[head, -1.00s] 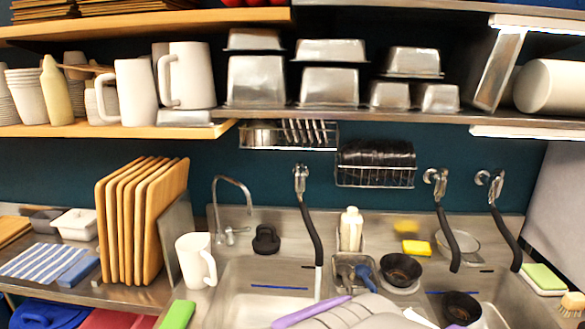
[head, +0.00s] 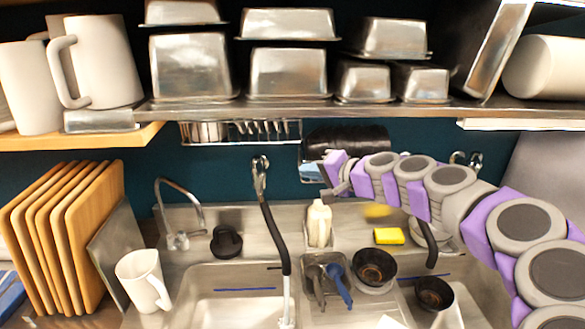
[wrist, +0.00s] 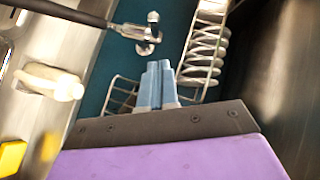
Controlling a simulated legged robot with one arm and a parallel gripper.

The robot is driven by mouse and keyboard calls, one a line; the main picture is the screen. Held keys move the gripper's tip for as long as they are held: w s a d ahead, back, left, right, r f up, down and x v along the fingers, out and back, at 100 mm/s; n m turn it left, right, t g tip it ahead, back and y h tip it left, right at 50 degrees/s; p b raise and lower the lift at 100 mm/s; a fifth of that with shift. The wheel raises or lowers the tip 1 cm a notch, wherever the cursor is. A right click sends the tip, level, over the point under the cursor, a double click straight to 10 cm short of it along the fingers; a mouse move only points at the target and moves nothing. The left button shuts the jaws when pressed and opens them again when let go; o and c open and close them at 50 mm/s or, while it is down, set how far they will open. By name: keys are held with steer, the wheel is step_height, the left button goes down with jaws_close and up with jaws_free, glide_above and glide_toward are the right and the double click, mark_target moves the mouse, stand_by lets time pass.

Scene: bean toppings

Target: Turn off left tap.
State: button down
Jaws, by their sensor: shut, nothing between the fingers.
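The left wall tap (head: 260,176) is a chrome fitting on the teal wall with a black hose hanging down. A pale stream (head: 286,312) shows below its hose end over the left sink basin (head: 235,302). In the wrist view the chrome tap (wrist: 142,36) is just beyond my fingertips, with its hose running to the left. My gripper (head: 309,172) is to the right of the tap in the head view, apart from it. In the wrist view my gripper's blue fingers (wrist: 157,66) are together and empty. The tap handle's exact position is hard to tell.
A wire rack with dishes (wrist: 206,42) is close to the right of my fingers. A metal shelf (head: 330,108) with steel pans runs above. Below are a white bottle (head: 319,222), a yellow sponge (head: 389,236) and a black bowl (head: 374,266). A curved faucet (head: 184,212) stands left.

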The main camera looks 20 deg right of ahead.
mark_target(261, 174)
steer(key=w+f, duration=0.3)
steer(key=w, duration=0.3)
steer(key=shift+w+a+f+m+t+h, duration=0.3)
steer(key=shift+a+m+h, duration=0.15)
steer(key=shift+a, duration=1.15)
steer(key=shift+w+a+f+m+t+h, duration=0.2)
steer(key=shift+w+a+m+t+h, duration=0.15)
steer(key=shift+a, duration=1.3)
steer(key=shift+w+a+f+m+t+h, duration=0.2)
steer(key=shift+a+m+h, duration=0.25)
steer(key=shift+a, duration=1.15)
steer(key=w+a+m+h+p, duration=0.2)
steer(key=a+m+h+p, duration=0.3)
steer(key=a+p, duration=0.3)
steer(key=shift+w+a+f+h+p, duration=0.2)
steer(key=shift+w+h+p, duration=0.2)
steer(key=shift+h, duration=0.45)
steer(key=shift+t, duration=0.25)
